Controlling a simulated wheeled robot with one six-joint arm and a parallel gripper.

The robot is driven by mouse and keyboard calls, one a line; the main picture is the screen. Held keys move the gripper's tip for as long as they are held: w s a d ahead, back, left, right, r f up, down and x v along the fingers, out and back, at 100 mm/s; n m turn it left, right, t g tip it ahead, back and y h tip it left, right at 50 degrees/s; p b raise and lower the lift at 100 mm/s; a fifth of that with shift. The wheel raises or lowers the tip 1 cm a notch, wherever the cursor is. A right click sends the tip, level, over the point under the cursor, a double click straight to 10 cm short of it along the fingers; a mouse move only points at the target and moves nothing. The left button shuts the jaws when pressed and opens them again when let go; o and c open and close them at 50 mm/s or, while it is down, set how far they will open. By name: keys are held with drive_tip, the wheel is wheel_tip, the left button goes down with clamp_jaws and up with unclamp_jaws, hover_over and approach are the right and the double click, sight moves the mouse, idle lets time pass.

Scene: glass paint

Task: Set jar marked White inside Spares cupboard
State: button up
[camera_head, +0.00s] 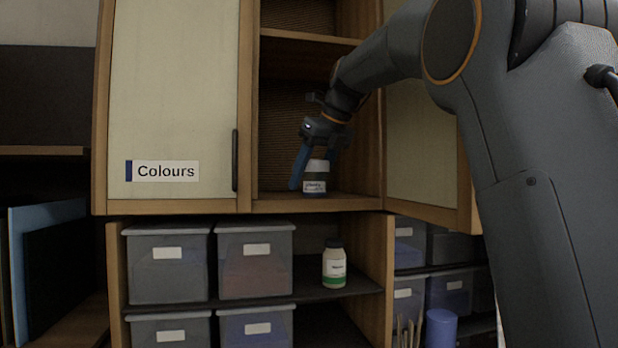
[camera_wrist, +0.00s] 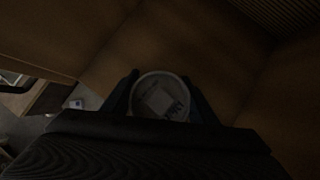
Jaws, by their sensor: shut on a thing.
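My gripper (camera_head: 315,165) is inside the open compartment of the upper cupboard (camera_head: 320,203), right of the door marked Colours. It is shut on a small jar (camera_head: 315,187) with a dark label band, held upright at the compartment floor. The label is too small to read for sure. In the wrist view the jar's round pale lid (camera_wrist: 160,97) shows between the two fingers (camera_wrist: 160,100). I cannot tell if the jar's base touches the floor. The open door at the right (camera_head: 424,150) is partly hidden by my arm, and no Spares sign shows.
The Colours door (camera_head: 180,90) is closed at the left. Below, grey bins (camera_head: 168,265) and a white bottle with a green band (camera_head: 334,264) stand on a dark shelf. A blue cylinder (camera_head: 441,328) is at lower right. The compartment has side walls and a shelf (camera_head: 310,37) above.

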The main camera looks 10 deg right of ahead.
drive_tip(key=shift+f, duration=0.15)
drive_tip(key=o, duration=1.2)
drive_tip(key=shift+r, duration=0.2)
drive_tip(key=b+v, duration=0.2)
drive_tip(key=v, duration=0.5)
drive_tip(key=shift+s+d+r, duration=0.15)
